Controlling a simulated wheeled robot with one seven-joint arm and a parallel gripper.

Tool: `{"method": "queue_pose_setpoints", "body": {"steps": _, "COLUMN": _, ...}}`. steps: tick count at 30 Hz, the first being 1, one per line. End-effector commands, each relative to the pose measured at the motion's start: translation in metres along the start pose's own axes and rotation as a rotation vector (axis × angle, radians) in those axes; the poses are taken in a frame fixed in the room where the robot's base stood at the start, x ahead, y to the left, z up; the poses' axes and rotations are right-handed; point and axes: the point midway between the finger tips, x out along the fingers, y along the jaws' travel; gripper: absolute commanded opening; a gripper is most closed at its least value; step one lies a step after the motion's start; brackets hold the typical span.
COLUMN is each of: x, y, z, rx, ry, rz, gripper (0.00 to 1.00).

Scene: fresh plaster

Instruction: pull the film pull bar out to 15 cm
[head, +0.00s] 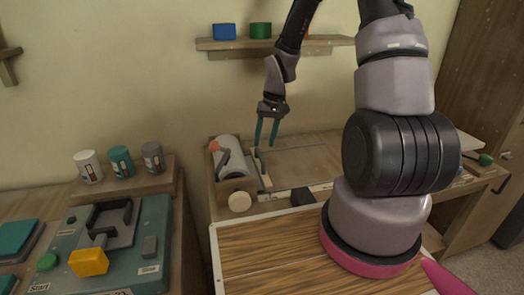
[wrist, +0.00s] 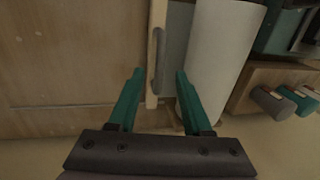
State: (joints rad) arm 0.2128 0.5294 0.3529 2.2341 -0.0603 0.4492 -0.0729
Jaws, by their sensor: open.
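The film roll (head: 232,155) is a pale cylinder in a wooden holder on the bench; it also shows in the wrist view (wrist: 222,60). The film pull bar (head: 264,172) is a thin wooden strip with a grey handle, close beside the roll. The bar also shows in the wrist view (wrist: 153,80), with its handle (wrist: 159,62) between the fingers in the picture. My gripper (head: 266,143) has two green fingers, open and empty, pointing down over the bar's far part. It also shows in the wrist view (wrist: 158,72). I cannot tell how far above the handle the fingertips are.
The flat wooden board (head: 305,165) right of the bar is clear. A round wooden knob (head: 240,201) is at the holder's front. Several small cups, including a teal one (head: 121,161), stand on a left shelf. A teal panel (head: 120,250) is at the lower left.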

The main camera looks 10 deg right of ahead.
Motion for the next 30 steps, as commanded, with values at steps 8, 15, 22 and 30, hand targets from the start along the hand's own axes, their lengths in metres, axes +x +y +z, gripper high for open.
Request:
{"method": "queue_pose_setpoints", "body": {"steps": 8, "x": 0.039, "y": 0.0, "z": 0.001, "rx": 0.001, "ry": -0.002, "rz": 0.0, "gripper": 0.5}}
{"method": "queue_pose_setpoints", "body": {"steps": 15, "x": 0.046, "y": 0.0, "z": 0.0, "rx": 0.001, "ry": 0.0, "rz": 0.0, "gripper": 0.5}}
{"method": "queue_pose_setpoints", "body": {"steps": 22, "x": 0.046, "y": 0.0, "z": 0.0, "rx": 0.001, "ry": 0.0, "rz": 0.0, "gripper": 0.19}}
{"method": "queue_pose_setpoints", "body": {"steps": 30, "x": 0.045, "y": 0.0, "z": 0.0, "rx": 0.001, "ry": 0.0, "rz": 0.0, "gripper": 0.0}}
